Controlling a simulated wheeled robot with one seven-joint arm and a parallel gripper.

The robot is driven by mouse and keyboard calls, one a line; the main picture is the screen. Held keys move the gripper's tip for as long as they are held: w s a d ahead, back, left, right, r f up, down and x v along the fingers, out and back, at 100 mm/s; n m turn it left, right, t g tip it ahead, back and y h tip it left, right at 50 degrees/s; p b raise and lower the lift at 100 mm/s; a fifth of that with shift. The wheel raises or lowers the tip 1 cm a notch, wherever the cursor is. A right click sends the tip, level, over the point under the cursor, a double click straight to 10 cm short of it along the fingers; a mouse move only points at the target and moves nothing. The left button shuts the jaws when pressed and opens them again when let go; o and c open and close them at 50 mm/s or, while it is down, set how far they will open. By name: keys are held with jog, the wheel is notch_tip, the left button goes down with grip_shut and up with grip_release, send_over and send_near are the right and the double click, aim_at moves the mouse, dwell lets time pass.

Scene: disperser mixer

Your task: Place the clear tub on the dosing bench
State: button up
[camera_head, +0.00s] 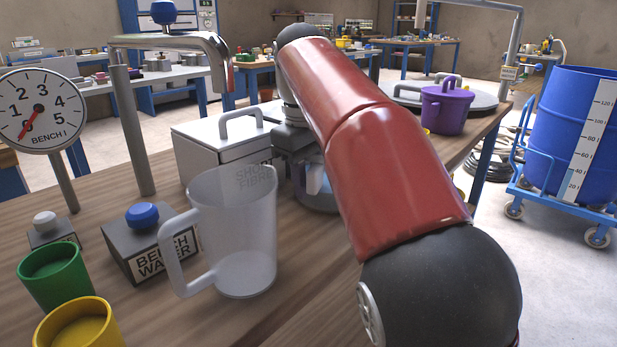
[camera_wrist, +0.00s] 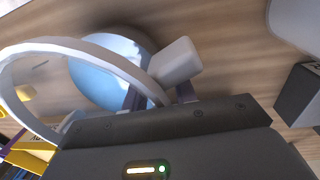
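The clear tub (camera_head: 318,197) stands on the wooden bench (camera_head: 100,212) in the head view, partly hidden by my red arm and the clear jug. Something pale blue shows inside it. In the wrist view the clear tub (camera_wrist: 50,72) lies below my gripper, with a rounded light-blue mass in it and a pale curved band crossing above. My gripper (camera_wrist: 158,95) is at this band, its end between or close to the dark fingertips. I cannot tell whether the fingers press on it. My arm hides the gripper in the head view. Which bench is the dosing bench is not clear.
A clear handled jug (camera_head: 235,235) stands in front, beside the bench water block (camera_head: 150,245). A white box (camera_head: 225,145) labelled short fibre is behind. Green (camera_head: 52,275) and yellow (camera_head: 78,325) cups are front left.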

notch_tip(320, 180, up, 7)
jog(key=p, duration=0.3)
jog(key=shift+s+a+f, duration=0.1)
jog(key=shift+s+f, duration=0.05)
jog(key=shift+f, duration=0.05)
jog(key=s+d+m+t+y, duration=0.1)
jog(key=s+d+m, duration=0.15)
jog(key=d, duration=0.45)
jog(key=s+d+m+t+y, duration=0.1)
jog(key=s+d+m, duration=0.15)
jog(key=d, duration=0.35)
jog(key=s+d+f+m+t, duration=0.1)
jog(key=s+d+f+m, duration=0.1)
jog(key=s+f, duration=0.6)
jog(key=s+d+f+m+t+h, duration=0.1)
jog(key=s+d+f+m+t, duration=0.1)
jog(key=s+f, duration=0.6)
notch_tip(320, 180, down, 4)
jog(key=d+m, duration=0.1)
jog(key=d, duration=0.1)
jog(key=shift+d+h+p, duration=0.3)
